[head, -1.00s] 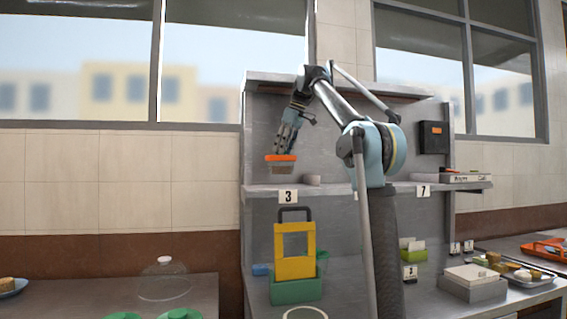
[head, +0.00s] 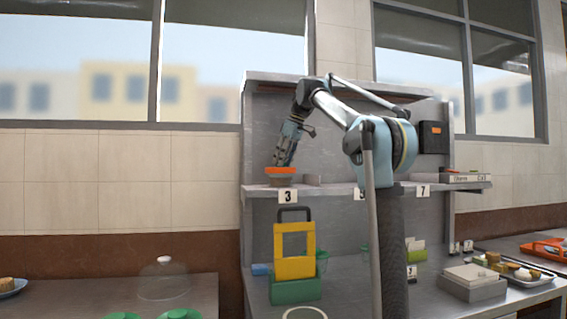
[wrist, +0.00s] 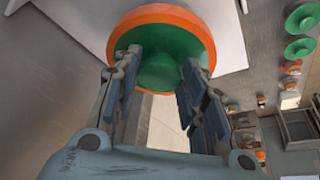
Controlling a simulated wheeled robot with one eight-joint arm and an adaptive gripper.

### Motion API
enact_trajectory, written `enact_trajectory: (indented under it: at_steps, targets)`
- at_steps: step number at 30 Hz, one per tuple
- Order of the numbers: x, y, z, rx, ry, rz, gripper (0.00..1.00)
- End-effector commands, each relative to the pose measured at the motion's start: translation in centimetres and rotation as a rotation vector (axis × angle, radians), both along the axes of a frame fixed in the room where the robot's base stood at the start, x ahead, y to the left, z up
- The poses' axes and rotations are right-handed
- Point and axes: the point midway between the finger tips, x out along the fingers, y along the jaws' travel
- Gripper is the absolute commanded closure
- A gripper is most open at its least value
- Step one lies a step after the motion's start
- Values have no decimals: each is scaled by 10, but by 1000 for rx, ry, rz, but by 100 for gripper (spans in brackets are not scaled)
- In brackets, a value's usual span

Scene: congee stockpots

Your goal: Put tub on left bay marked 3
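The tub (head: 281,172) has an orange rim and sits low at the left end of the upper shelf, just above the label marked 3 (head: 288,196). Its base is at about shelf level; I cannot tell whether it touches. In the wrist view the tub (wrist: 150,14) shows an orange ring around a green middle. My gripper (wrist: 162,72) has a finger on each side of the green part and appears closed on it. In the head view my gripper (head: 282,163) comes down onto the tub from above, slightly tilted.
The shelf (head: 335,189) runs right to a label marked 7 (head: 423,191). A yellow holder (head: 295,255) stands below. A black box (head: 433,137) hangs on the back panel.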

Motion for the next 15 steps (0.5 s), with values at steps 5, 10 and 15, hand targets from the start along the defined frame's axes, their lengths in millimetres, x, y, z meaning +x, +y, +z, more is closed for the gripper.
enact_trajectory:
  at_steps: [5,10,15]
  targets:
    - [0,0,0,0,0,0,43]
    - [0,0,0,0,0,0,43]
    - [-1,-1,6,0,0,0,43]
